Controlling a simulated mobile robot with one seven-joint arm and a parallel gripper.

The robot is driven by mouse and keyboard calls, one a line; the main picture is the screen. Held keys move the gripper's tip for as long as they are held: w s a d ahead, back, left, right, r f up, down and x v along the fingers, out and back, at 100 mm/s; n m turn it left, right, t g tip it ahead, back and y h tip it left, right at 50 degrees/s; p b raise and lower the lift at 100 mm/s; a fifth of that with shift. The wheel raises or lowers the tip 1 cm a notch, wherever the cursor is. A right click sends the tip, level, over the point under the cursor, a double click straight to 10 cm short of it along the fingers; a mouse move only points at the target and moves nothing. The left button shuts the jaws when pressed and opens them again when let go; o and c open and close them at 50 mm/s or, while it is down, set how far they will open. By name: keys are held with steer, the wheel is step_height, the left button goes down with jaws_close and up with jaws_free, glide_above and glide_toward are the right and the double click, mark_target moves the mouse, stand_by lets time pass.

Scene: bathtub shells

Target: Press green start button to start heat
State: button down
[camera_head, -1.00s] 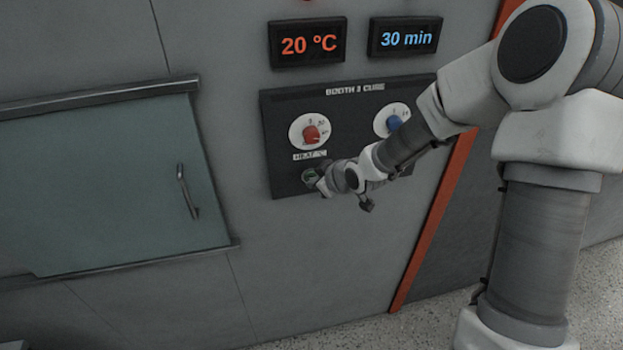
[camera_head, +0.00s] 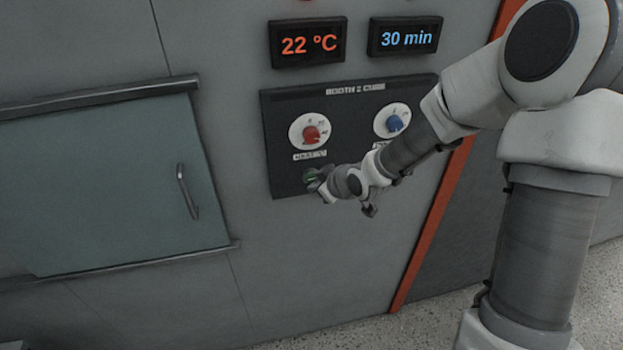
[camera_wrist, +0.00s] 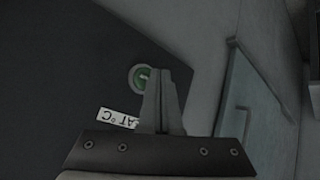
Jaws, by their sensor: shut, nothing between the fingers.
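The green start button (camera_wrist: 141,77) is round with a pale rim and shows just beyond my fingertips in the wrist view. In the head view the button (camera_head: 311,175) sits at the lower left of the dark control panel (camera_head: 283,113), partly hidden by my gripper (camera_head: 320,187). My gripper, seen in the wrist view (camera_wrist: 158,72), is shut and empty, its tips overlapping the button's edge. Whether the tips touch it I cannot tell. The red display (camera_head: 308,44) reads 22 °C.
A red heat knob (camera_head: 311,134) and a blue knob (camera_head: 394,123) are above the button. The blue display (camera_head: 405,38) reads 30 min. A glass door (camera_head: 110,190) with a handle (camera_head: 187,191) is to the left. An orange strip (camera_head: 437,220) runs at the right.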

steer(key=shift+s+d, duration=0.25)
steer(key=shift+s, duration=0.55)
steer(key=shift+s+d, duration=0.2)
steer(key=shift+s, duration=0.6)
steer(key=shift+s+d, duration=0.25)
steer(key=shift+s, duration=0.55)
steer(key=shift+d, duration=0.1)
steer(key=s+d+r+m+h, duration=0.5)
steer(key=s+d+r+m, duration=0.1)
steer(key=d+r, duration=0.4)
steer(key=s+d+r+m+g, duration=0.1)
steer(key=s+r, duration=0.3)
steer(key=s, duration=0.4)
steer(key=s+d+r+m+g, duration=0.1)
steer(key=s+d+r+m, duration=0.1)
steer(key=s, duration=0.7)
step_height(320, 180, up, 3)
steer(key=shift+d+f+m, duration=0.1)
steer(key=shift+d+m, duration=0.1)
steer(key=shift+m, duration=0.7)
stand_by(1.7)
